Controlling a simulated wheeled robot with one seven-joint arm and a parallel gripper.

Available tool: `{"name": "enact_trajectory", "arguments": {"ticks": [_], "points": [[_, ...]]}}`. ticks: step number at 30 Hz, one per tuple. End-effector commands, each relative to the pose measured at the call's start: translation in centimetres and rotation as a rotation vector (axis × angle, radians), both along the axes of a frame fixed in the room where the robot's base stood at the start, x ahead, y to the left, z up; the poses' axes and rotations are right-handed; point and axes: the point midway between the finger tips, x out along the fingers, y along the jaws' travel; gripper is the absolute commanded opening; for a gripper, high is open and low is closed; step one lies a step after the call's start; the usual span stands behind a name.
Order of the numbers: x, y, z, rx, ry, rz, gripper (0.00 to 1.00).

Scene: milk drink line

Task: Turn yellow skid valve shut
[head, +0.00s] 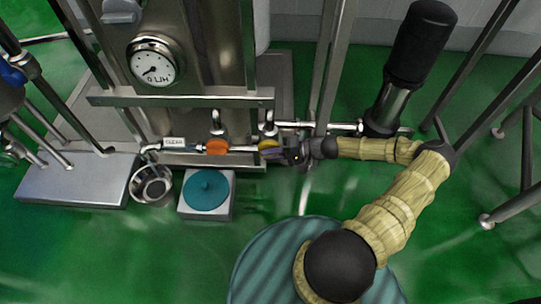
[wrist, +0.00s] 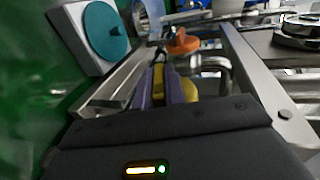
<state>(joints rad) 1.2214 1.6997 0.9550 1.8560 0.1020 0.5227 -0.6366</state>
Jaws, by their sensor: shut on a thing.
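The yellow valve (head: 269,144) sits on the horizontal steel pipe at the base of the tank skid, to the right of an orange valve (head: 217,146). In the wrist view the yellow valve (wrist: 188,90) shows at the fingers. My gripper (head: 285,154) reaches it from the right, with its purple fingers (wrist: 159,88) shut on the yellow handle. The orange valve also shows beyond it in the wrist view (wrist: 183,42). The exact angle of the yellow handle is partly hidden by the fingers.
A steel tank with a round gauge (head: 152,65) stands behind a horizontal frame bar (head: 180,98). A white box with a teal round top (head: 207,190) and a steel pot (head: 152,186) stand in front. Steel posts rise near my arm. Green floor is free at lower left.

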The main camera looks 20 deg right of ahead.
Motion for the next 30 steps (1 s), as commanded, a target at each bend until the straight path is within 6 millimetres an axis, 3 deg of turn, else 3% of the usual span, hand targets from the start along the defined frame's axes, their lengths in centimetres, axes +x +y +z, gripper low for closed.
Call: {"name": "enact_trajectory", "arguments": {"ticks": [12, 28, 29, 30], "points": [[0.32, -0.28, -0.35, 0.23, -0.078, -0.01, 0.0], [0.29, -0.23, -0.16, 0.264, -0.087, -0.01, 0.0], [0.28, -0.24, -0.16, 0.265, -0.088, -0.01, 0.14], [0.26, -0.26, -0.16, 0.265, -0.088, -0.01, 0.22]]}}
